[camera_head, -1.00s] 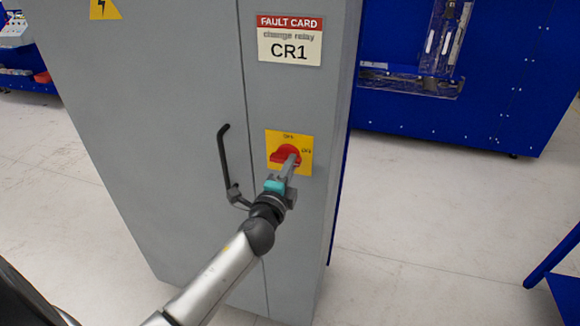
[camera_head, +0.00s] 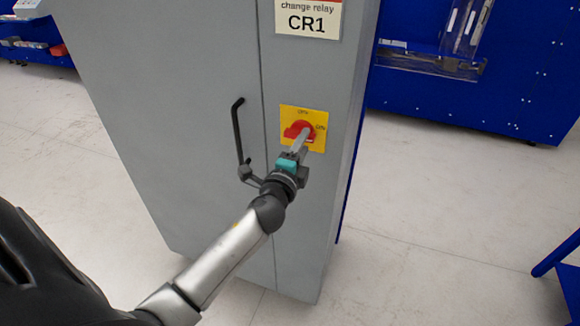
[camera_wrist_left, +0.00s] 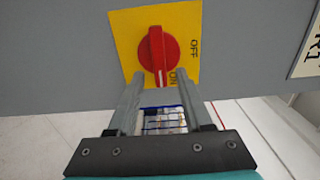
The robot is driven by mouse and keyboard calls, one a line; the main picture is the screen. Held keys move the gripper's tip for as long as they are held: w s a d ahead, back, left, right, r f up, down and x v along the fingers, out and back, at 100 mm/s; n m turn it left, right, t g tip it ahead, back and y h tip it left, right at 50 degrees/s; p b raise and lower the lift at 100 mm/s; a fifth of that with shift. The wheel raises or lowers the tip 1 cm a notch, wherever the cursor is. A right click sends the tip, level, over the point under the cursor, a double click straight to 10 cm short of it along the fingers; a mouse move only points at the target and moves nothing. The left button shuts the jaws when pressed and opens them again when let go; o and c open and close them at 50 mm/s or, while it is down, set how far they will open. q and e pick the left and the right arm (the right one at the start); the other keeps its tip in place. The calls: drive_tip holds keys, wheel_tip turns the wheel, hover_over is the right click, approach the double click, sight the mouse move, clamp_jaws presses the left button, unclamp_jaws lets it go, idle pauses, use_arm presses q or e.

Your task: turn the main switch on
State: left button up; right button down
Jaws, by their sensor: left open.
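The main switch is a red rotary knob (camera_head: 291,132) on a yellow plate (camera_head: 314,115), on the front of a grey cabinet. In the left wrist view the red knob (camera_wrist_left: 157,50) has its bar upright in the picture, one end toward the ON label; OFF is printed to the right on the yellow plate (camera_wrist_left: 125,35). In the head view the bar lies roughly level. My left gripper (camera_head: 302,143) is open, its fingers pointing at the switch. In the wrist view the fingertips lie on both sides of the bar's lower end; contact is unclear. My right gripper is not in view.
A black door handle (camera_head: 239,140) stands out from the grey cabinet (camera_head: 180,90) left of the switch. A CR1 fault card (camera_head: 308,20) is above it. Blue furniture (camera_head: 500,90) stands behind at right. The pale floor (camera_head: 430,230) right of the cabinet is clear.

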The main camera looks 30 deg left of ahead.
use_arm(q)
drive_tip(key=b+v, duration=0.2)
drive_tip(key=v, duration=1.2)
drive_tip(key=shift+s, duration=0.15)
drive_tip(key=shift+d+r, duration=0.1)
drive_tip(key=shift+d, duration=0.05)
drive_tip(key=s+d+f+n+g+h+b, duration=0.1)
drive_tip(key=s+f+n+g+b, duration=0.15)
drive_tip(key=f, duration=0.95)
drive_tip(key=s+d+f+n+g+h+b, duration=0.1)
drive_tip(key=s+f+g+b, duration=0.15)
drive_tip(key=f, duration=0.95)
drive_tip(key=s+d+f+n+g+b, duration=0.1)
drive_tip(key=f+n+g, duration=0.15)
drive_tip(key=f, duration=1.05)
drive_tip(key=s+d+f+n+g+h+b, duration=0.1)
drive_tip(key=s+d+f+n+g+b, duration=0.1)
drive_tip(key=s+f, duration=1.1)
drive_tip(key=s+d+f+n+g+h+b, duration=0.1)
drive_tip(key=s+f+n+g+b, duration=0.3)
drive_tip(key=s+f, duration=0.9)
drive_tip(key=s+d+n+g, duration=0.1)
drive_tip(key=s+g, duration=0.1)
drive_tip(key=g, duration=0.1)
drive_tip(key=shift+d+f+b, duration=0.15)
drive_tip(key=shift+d+b, duration=0.2)
